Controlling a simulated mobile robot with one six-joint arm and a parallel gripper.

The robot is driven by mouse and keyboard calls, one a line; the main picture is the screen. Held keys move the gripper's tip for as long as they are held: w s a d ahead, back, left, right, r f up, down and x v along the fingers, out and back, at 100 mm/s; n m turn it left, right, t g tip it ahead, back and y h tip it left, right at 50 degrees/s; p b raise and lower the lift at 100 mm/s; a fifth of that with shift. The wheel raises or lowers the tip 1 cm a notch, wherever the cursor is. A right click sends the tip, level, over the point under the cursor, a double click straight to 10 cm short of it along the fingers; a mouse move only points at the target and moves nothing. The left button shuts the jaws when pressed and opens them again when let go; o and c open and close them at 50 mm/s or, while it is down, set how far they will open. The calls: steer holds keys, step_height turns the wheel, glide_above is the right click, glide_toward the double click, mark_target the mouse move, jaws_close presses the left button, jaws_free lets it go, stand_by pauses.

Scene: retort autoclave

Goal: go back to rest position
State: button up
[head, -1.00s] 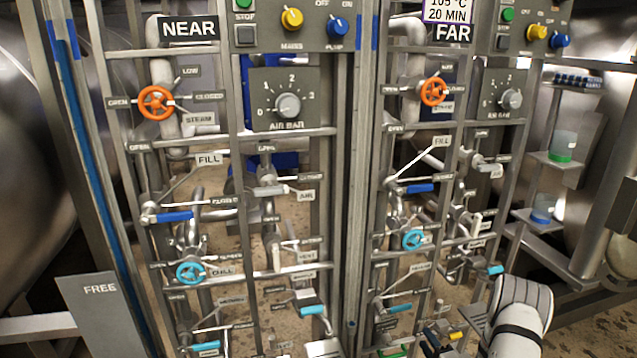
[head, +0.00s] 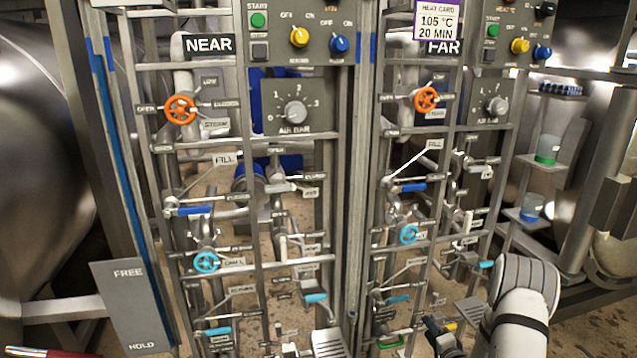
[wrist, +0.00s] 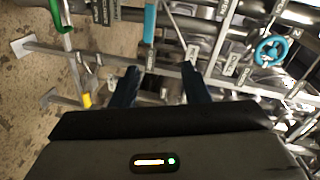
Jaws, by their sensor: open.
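My gripper (head: 438,332) is low at the right in the head view, in front of the lower part of the FAR valve panel. In the wrist view its two dark fingers (wrist: 160,86) are apart, with nothing seen between them. Beyond the fingers are a blue-handled lever (wrist: 150,22) and grey pipes. A green handle (wrist: 56,14) and a yellow handle (wrist: 86,100) are to the left of them. I cannot tell how close the fingers are to the pipes. My white arm comes in from the lower right of the head view.
The NEAR panel (head: 208,44) stands left of the FAR panel (head: 443,47), both with orange and light-blue handwheels and levers sticking out. A FREE/HOLD plate (head: 130,305) is at lower left. Shelves with a green-based jar (head: 547,149) and a blue-based jar (head: 531,207) are at right.

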step_height(320, 180, up, 16)
steer(key=w+a+n+g+h+p, duration=0.1)
steer(key=a+n+g+h+p, duration=0.15)
steer(key=n+p, duration=0.2)
steer(key=s+a+r+n+g+h+p, duration=0.1)
steer(key=s+a+r+g+p, duration=0.15)
steer(key=r, duration=0.45)
steer(key=s+a+r+n+g+h+p, duration=0.1)
steer(key=s+r+p, duration=0.3)
steer(key=r, duration=0.4)
steer(key=s+a+r+n+g+p, duration=0.2)
steer(key=s+r, duration=0.4)
steer(key=s, duration=0.3)
steer(key=s+a+r+n+g+y+p, duration=0.1)
steer(key=s+a+r+n+g+p, duration=0.1)
steer(key=s, duration=0.8)
steer(key=s+a+r+n+g+p, duration=0.3)
steer(key=s+a+r+p, duration=0.2)
steer(key=s+a+r, duration=0.2)
step_height(320, 180, up, 4)
steer(key=s, duration=0.2)
steer(key=shift+s+a+f, duration=0.15)
steer(key=shift+s, duration=0.25)
steer(key=shift+y, duration=0.25)
steer(key=shift+c, duration=0.4)
steer(key=shift+c, duration=0.2)
